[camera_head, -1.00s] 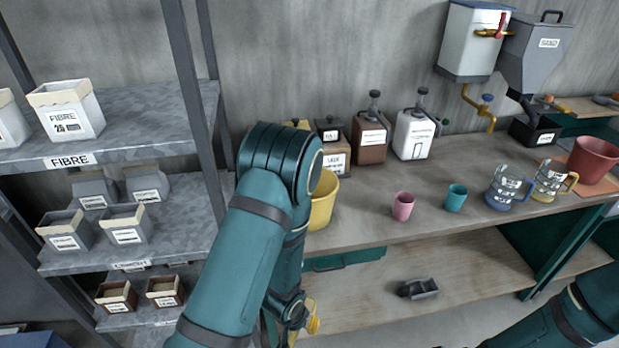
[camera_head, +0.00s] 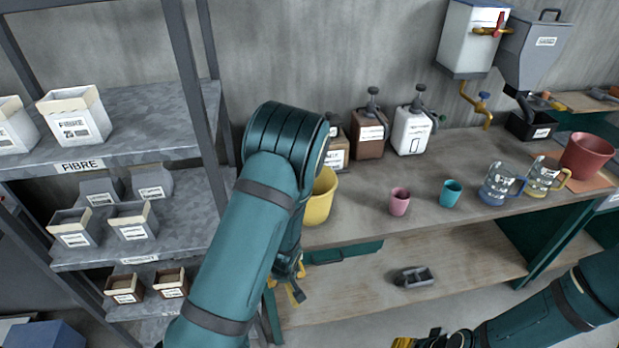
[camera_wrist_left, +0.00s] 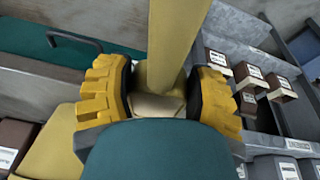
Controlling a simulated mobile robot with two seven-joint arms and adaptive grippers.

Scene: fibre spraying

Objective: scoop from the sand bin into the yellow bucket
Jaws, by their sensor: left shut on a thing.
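The yellow bucket (camera_head: 320,198) stands on the bench, partly hidden behind my left arm. My left gripper (camera_head: 291,283) hangs beside the bench front below it. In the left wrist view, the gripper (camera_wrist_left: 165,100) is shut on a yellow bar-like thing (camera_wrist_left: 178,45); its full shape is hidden. A grey hopper (camera_head: 535,52) hangs on the wall above a black bin (camera_head: 530,128); its label looks like SAND in the earlier frame. Small brown bins (camera_head: 124,289) sit on the lower left shelf; I cannot tell which bin is the sand bin. My right gripper (camera_head: 425,341) is cut off at the bottom edge.
A pink cup (camera_head: 399,201), a teal cup (camera_head: 450,193), two clear jugs (camera_head: 500,185) and a red bucket (camera_head: 587,156) stand on the bench. A grey scoop (camera_head: 414,276) lies on the lower shelf. Shelves at left hold fibre boxes (camera_head: 75,117) and grey bins (camera_head: 73,228).

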